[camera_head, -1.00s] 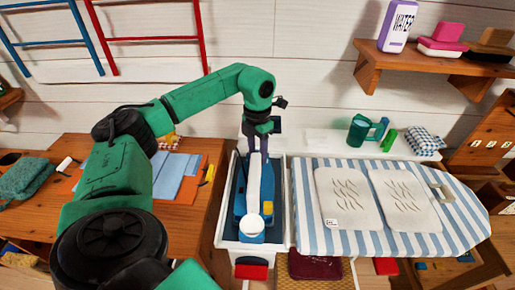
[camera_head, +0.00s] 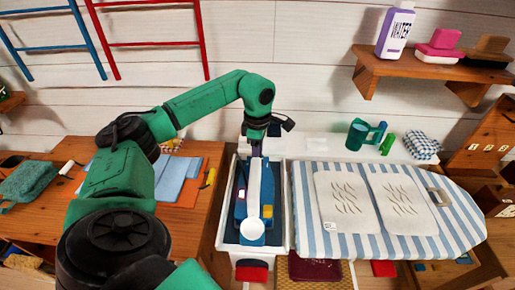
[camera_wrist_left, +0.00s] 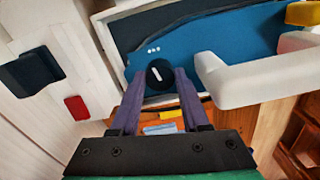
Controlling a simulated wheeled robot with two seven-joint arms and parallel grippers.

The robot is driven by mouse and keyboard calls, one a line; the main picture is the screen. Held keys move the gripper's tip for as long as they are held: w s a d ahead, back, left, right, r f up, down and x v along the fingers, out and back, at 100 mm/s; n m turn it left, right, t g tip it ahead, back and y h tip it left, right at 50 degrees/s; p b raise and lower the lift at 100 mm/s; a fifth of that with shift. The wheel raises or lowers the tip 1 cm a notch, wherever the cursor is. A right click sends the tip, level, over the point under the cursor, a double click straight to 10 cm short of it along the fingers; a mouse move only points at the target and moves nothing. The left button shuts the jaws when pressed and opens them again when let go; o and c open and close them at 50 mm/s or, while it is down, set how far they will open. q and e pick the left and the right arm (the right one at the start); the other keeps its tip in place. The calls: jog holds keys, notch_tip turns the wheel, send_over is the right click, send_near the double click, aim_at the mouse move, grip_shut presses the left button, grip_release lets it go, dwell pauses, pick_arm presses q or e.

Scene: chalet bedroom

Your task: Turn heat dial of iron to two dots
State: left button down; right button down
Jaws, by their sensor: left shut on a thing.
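The blue iron (camera_head: 239,208) with a white handle (camera_head: 253,187) sits in a white-rimmed tray (camera_head: 282,232). The iron's blue side (camera_wrist_left: 215,45) fills the upper part of the left wrist view. Its black round heat dial (camera_wrist_left: 160,73) carries a white pointer line that stands nearly upright, slightly tilted. Three white dots (camera_wrist_left: 153,49) are printed just above the dial. My left gripper (camera_wrist_left: 160,80) is shut on the dial, one purple finger on each side. In the head view the left gripper (camera_head: 257,150) is mostly hidden by the wrist. My right gripper is not in view.
A wooden table (camera_head: 190,225) with folded blue cloth (camera_head: 178,178) is at left. A wall shelf (camera_head: 420,66) is at upper right.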

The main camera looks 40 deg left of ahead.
pick_arm(q)
jog(key=m, duration=0.4)
jog(key=shift+w+r+m, duration=0.1)
jog(key=shift+m, duration=0.2)
jog(key=m, duration=1.5)
jog(key=shift+m, duration=0.4)
jog(key=shift+c, duration=1.9)
grip_release()
